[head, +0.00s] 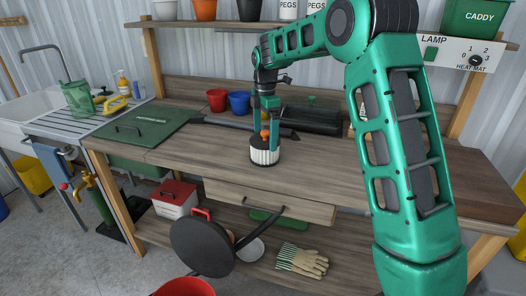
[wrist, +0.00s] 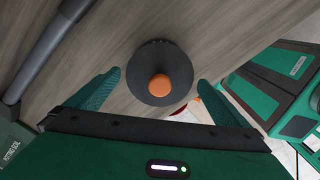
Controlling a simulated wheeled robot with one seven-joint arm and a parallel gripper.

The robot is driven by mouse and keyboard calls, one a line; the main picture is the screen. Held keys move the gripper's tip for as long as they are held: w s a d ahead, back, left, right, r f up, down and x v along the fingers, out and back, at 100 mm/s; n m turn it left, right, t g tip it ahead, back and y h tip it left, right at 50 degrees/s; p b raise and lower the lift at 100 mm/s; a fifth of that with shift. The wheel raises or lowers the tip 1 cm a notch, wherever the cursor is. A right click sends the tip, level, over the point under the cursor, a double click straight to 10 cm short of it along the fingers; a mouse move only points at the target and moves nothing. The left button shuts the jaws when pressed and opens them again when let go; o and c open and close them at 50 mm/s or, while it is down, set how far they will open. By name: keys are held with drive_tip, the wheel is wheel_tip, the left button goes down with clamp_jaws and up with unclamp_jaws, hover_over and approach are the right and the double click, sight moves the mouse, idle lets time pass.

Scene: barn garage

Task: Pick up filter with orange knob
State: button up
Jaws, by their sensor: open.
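The filter (head: 264,155) stands upright on the wooden workbench, with white pleated sides and a dark round top. Its orange knob (head: 265,133) sticks up from the middle of the top. In the wrist view the orange knob (wrist: 160,85) and the dark disc of the filter (wrist: 180,68) lie between the two green fingers. My gripper (head: 267,138) is directly over the filter, pointing down, with its fingers apart on either side. It is open and holds nothing. Whether the fingers touch the filter cannot be told.
Red (head: 217,100) and blue (head: 239,102) pots stand behind the filter. A dark tool (head: 225,123) and a black tray (head: 312,119) lie close behind. The drawer (head: 270,203) is partly open below. Bench front left is clear.

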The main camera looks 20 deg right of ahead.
sight(265, 139)
drive_tip(key=shift+w+f, duration=0.2)
drive_tip(key=shift+f, duration=2.55)
drive_tip(key=c, duration=1)
